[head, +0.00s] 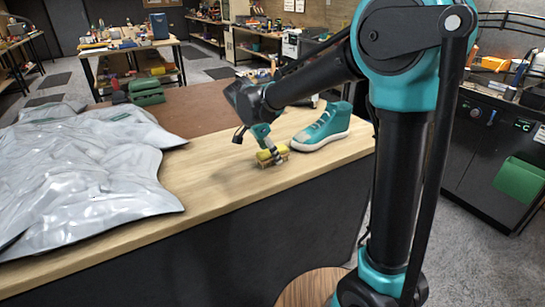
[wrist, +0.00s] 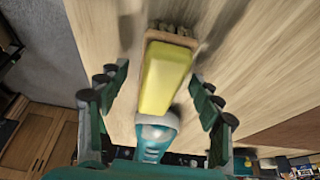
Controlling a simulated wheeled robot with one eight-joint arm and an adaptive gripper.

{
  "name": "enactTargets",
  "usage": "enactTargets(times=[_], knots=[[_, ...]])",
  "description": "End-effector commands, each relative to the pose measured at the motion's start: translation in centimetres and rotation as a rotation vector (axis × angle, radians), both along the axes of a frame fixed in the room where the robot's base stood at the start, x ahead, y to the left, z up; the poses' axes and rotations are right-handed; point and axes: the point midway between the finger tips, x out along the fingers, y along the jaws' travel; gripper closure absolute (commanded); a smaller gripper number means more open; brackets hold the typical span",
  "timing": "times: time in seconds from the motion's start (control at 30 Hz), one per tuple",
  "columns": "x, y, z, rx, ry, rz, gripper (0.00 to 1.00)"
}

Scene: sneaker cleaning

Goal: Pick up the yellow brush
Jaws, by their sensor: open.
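The yellow brush (head: 270,154) lies on the wooden table near its front edge, just left of the sneaker. In the wrist view the brush (wrist: 164,80) has a yellow block top, with brown bristles showing at its far end. My gripper (wrist: 160,90) is open, with a finger on each side of the brush and gaps between. In the head view my gripper (head: 266,145) points down right at the brush and hides part of it. The teal sneaker (head: 325,128) with a white sole stands upright on the table.
A large crumpled silver-grey plastic sheet (head: 90,170) covers the left of the table (head: 215,195). A green case (head: 146,92) stands at the far left edge of a brown surface (head: 200,108). The wood left of the brush is clear.

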Motion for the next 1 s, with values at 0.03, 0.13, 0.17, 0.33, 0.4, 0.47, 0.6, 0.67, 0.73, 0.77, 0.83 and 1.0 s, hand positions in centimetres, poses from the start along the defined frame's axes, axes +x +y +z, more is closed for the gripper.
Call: enactTargets(times=[0.03, 0.13, 0.17, 0.33, 0.4, 0.47, 0.6, 0.67, 0.73, 0.77, 0.83, 1.0], knots=[[0.0, 0.0, -0.03, 0.0, 0.0, 0.0, 0.34], [0.0, 0.0, -0.04, 0.0, 0.0, 0.0, 0.34], [0.0, 0.0, -0.04, 0.0, 0.0, 0.0, 0.34], [0.01, 0.0, -0.03, 0.0, 0.0, 0.0, 0.43], [0.01, 0.0, -0.03, 0.0, 0.0, 0.0, 0.52], [0.01, 0.0, -0.03, 0.0, 0.0, 0.0, 0.59], [0.01, 0.0, -0.03, 0.0, 0.0, 0.0, 0.77], [0.01, 0.0, -0.03, 0.0, 0.0, 0.0, 0.84], [0.01, 0.01, -0.02, 0.0, 0.0, 0.0, 0.89], [0.01, 0.01, -0.02, 0.0, 0.0, 0.0, 0.9], [0.01, 0.01, -0.02, 0.0, 0.0, 0.0, 0.9], [0.01, 0.0, 0.14, 0.0, 0.0, 0.0, 0.9]])
